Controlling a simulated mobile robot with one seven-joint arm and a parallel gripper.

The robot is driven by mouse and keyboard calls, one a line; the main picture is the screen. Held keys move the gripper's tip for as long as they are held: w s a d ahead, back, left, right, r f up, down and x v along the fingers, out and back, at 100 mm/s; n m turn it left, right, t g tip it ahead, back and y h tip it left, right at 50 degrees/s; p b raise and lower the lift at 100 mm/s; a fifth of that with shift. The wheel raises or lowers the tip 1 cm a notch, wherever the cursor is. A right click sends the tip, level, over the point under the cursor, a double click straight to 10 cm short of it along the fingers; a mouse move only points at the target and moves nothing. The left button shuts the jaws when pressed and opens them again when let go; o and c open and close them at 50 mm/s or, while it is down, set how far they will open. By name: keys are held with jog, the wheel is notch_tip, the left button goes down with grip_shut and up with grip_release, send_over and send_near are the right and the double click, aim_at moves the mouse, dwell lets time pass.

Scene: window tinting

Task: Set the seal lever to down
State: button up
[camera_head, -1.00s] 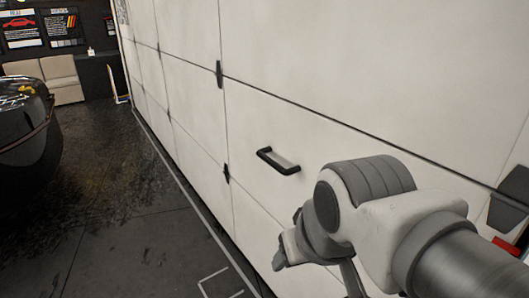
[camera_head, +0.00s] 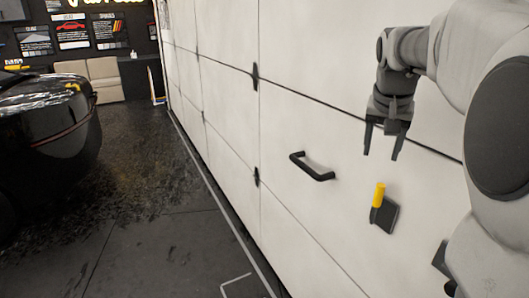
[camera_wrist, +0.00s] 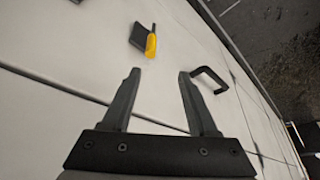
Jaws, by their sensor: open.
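The seal lever is a short yellow handle (camera_head: 379,194) on a dark plate (camera_head: 388,217) fixed to the white door. In the head view the handle points up, its top standing above the plate. The lever also shows in the wrist view, with the yellow handle (camera_wrist: 151,45) beside the dark plate (camera_wrist: 138,37), beyond my fingertips. My gripper (camera_head: 381,155) is open and empty, above the lever in the head view and apart from it. In the wrist view my two fingers (camera_wrist: 160,74) are spread with nothing between them.
A black pull handle (camera_head: 312,167) is on the white door (camera_head: 300,105) left of the lever; it also shows in the wrist view (camera_wrist: 210,79). A black car (camera_head: 55,135) stands far left. The dark floor (camera_head: 165,220) between car and door is clear.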

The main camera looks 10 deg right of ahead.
aim_at(379, 194)
jog(key=shift+m, duration=0.3)
jog(key=x, duration=0.6)
jog(key=d+b+x, duration=0.1)
jog(key=x, duration=0.5)
jog(key=d+b+x, duration=0.1)
jog(key=x, duration=0.6)
jog(key=shift+s+d+r, duration=0.15)
jog(key=shift+d, duration=0.05)
grip_shut()
dwell(0.5)
